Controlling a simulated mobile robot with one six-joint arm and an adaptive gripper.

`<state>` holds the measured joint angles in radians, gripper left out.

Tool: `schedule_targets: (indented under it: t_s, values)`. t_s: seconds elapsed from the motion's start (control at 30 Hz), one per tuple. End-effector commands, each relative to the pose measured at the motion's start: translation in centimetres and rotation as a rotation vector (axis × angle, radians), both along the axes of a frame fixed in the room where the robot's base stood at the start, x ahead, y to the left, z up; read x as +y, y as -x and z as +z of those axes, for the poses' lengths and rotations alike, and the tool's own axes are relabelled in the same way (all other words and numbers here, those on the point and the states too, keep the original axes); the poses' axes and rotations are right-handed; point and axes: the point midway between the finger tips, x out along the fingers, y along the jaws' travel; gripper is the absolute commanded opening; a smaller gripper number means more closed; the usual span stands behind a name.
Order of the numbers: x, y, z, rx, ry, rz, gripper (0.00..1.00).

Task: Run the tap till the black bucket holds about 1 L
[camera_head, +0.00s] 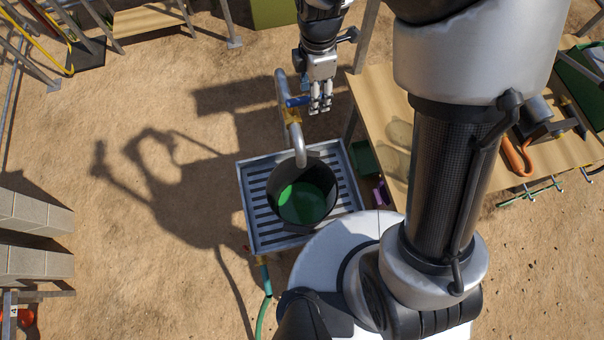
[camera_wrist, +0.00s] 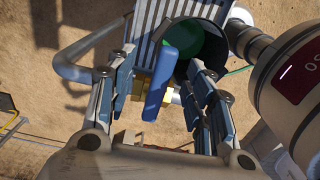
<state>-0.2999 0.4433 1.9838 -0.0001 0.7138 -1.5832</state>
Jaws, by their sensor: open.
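The black bucket (camera_head: 330,178) stands upright on a slatted metal grate. A green round area (camera_head: 302,203) shows inside it; I cannot tell whether this is liquid or the bottom. The tap (camera_head: 292,116) has a grey curved pipe whose spout ends over the bucket, and I make out no stream. Its blue lever (camera_wrist: 160,75) rises from a brass body (camera_wrist: 145,85). My gripper (camera_head: 320,108) is open beside the tap. In the wrist view the lever lies between the two fingers, with gaps on both sides. The bucket (camera_wrist: 221,17) is partly hidden there by the right finger.
The grate (camera_head: 250,220) sits on sandy ground, with a green hose (camera_head: 264,310) below it. A wooden bench (camera_head: 380,100) with tools stands to the right. Concrete blocks (camera_head: 35,215) are at the left. Open ground lies left of the grate.

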Motion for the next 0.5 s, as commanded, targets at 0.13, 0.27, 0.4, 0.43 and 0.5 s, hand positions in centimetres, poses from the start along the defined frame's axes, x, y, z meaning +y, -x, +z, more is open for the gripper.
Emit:
schedule_targets:
  t_s: [0.13, 0.27, 0.4, 0.43, 0.5]
  values:
    - [-0.01, 0.02, -0.01, 0.001, 0.000, 0.000, 0.61]
    - [-0.01, 0.03, -0.01, 0.001, 0.000, -0.001, 0.61]
    - [-0.01, 0.03, 0.00, 0.001, 0.000, -0.001, 0.61]
    - [-0.01, 0.03, 0.04, 0.001, 0.000, -0.001, 0.61]
    - [-0.01, 0.02, 0.30, 0.000, 0.000, -0.001, 0.61]
